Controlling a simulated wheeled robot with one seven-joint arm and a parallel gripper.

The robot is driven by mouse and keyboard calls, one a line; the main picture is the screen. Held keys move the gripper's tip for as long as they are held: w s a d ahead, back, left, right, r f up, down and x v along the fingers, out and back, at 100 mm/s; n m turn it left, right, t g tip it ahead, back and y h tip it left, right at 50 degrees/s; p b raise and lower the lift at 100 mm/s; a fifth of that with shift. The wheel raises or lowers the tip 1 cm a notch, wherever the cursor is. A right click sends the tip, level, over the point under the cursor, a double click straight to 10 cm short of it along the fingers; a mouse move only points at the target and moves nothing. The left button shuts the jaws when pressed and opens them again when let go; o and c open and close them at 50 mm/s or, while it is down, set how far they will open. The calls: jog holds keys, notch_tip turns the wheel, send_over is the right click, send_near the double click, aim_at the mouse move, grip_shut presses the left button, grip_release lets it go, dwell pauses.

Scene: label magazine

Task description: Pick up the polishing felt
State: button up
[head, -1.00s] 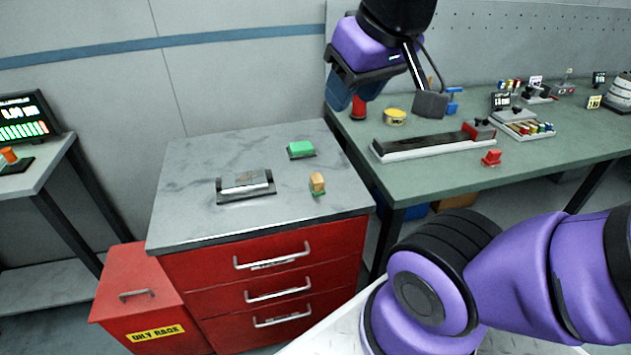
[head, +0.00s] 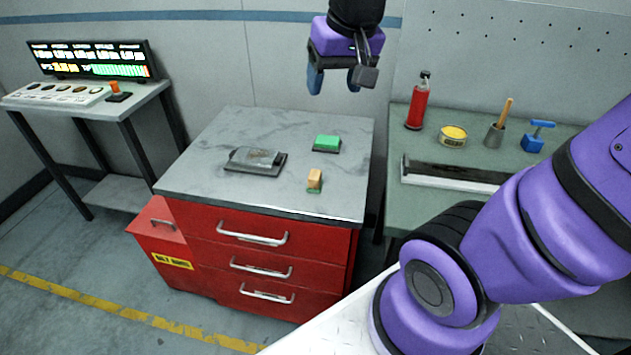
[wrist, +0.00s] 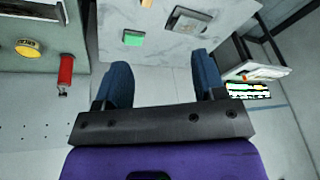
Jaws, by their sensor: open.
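My gripper (head: 336,84) is open and empty, high above the back right of the grey cabinet top (head: 205,178). A small tan block with a green underside (head: 315,179) stands near the front right of that top. A green block on a dark base (head: 327,142) sits behind it. The frames do not settle which of these is the polishing felt. In the wrist view my gripper's blue fingers (wrist: 162,68) are spread with nothing between them; the green block (wrist: 133,38) lies beyond, and the tan block (wrist: 147,3) is cut by the top edge.
A grey metal piece on a dark plate (head: 256,161) lies left on the cabinet top. The green bench (head: 400,195) at right holds a red bottle (head: 418,103), a yellow tin (head: 453,136) and a long dark bar (head: 455,174). A display (head: 90,62) stands far left.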

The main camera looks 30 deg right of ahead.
jog(key=w+d+f+m+g, duration=0.2)
jog(key=w+d+f+m, duration=0.1)
jog(key=w+f, duration=0.65)
jog(key=m+g, duration=0.2)
jog(key=m, duration=0.1)
send_over(315, 174)
notch_tip(315, 174, down, 13)
jog(key=shift+w+d+f, duration=0.1)
jog(key=shift+d+f, duration=0.15)
jog(key=shift+f, duration=0.2)
notch_tip(315, 174, down, 5)
jog(key=shift+r, duration=0.1)
jog(key=shift+a+f, duration=0.15)
jog(key=shift+f, duration=1.25)
jog(key=shift+a+f, duration=0.1)
jog(key=shift+f, duration=1.3)
jog(key=c, duration=1)
jog(key=shift+r, duration=0.15)
